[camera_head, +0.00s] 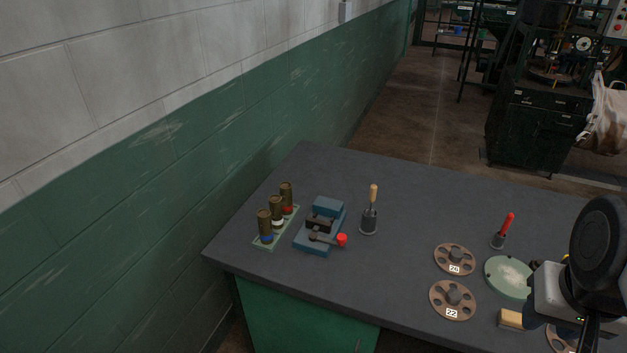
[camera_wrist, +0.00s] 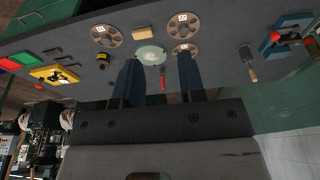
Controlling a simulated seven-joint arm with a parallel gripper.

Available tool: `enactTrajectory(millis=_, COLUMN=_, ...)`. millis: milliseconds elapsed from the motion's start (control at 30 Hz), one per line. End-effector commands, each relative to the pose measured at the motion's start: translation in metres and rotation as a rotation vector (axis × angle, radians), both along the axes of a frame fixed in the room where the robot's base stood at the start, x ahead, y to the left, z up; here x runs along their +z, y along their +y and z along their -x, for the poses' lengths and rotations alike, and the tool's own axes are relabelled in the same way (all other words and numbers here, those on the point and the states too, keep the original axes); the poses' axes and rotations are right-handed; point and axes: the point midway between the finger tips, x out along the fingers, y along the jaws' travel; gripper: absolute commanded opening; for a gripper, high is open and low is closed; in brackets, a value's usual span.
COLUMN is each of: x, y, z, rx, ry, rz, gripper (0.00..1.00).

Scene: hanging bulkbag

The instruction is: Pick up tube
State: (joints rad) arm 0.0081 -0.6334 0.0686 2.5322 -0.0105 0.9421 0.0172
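Three dark brass-coloured tubes stand upright in a row on a light green rack (camera_head: 257,243) at the left end of the table. The near tube (camera_head: 264,219) has a blue band at its base, the middle tube (camera_head: 276,206) a white one and the far tube (camera_head: 286,192) a red one. In the wrist view, part of this group shows at the right edge, cut off. My gripper (camera_wrist: 157,60) is open, its two dark fingers apart with nothing held between them. It is above the table, well away from the tubes; in the head view my arm is at the right edge.
A blue vise (camera_head: 320,225) with a red knob stands beside the rack. A wooden-handled tool (camera_head: 374,194) and a red-handled tool (camera_head: 507,223) stand in holders. Numbered discs (camera_head: 455,259) and a green dish (camera_head: 508,277) lie to the right. A wall borders the table's left.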

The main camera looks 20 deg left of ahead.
Motion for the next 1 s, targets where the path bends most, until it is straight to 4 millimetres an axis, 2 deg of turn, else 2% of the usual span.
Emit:
enactTrajectory(millis=33, x=0.0, y=0.0, z=0.0, rx=0.0, ry=0.0, rz=0.0, gripper=0.44)
enactTrajectory(millis=100, x=0.0, y=0.0, z=0.0, rx=0.0, ry=0.0, rz=0.0, gripper=0.52)
enactTrajectory(millis=400, x=0.0, y=0.0, z=-0.001, rx=-0.001, ry=0.0, rz=0.0, gripper=0.52)
enactTrajectory(millis=567, x=0.004, y=0.004, z=-0.01, rx=-0.016, ry=0.004, rz=-0.007, gripper=0.52)
enactTrajectory(millis=767, x=0.012, y=0.015, z=-0.038, rx=-0.065, ry=0.016, rz=-0.026, gripper=0.52)
enactTrajectory(millis=1000, x=0.026, y=0.042, z=-0.091, rx=-0.163, ry=0.037, rz=-0.059, gripper=0.52)
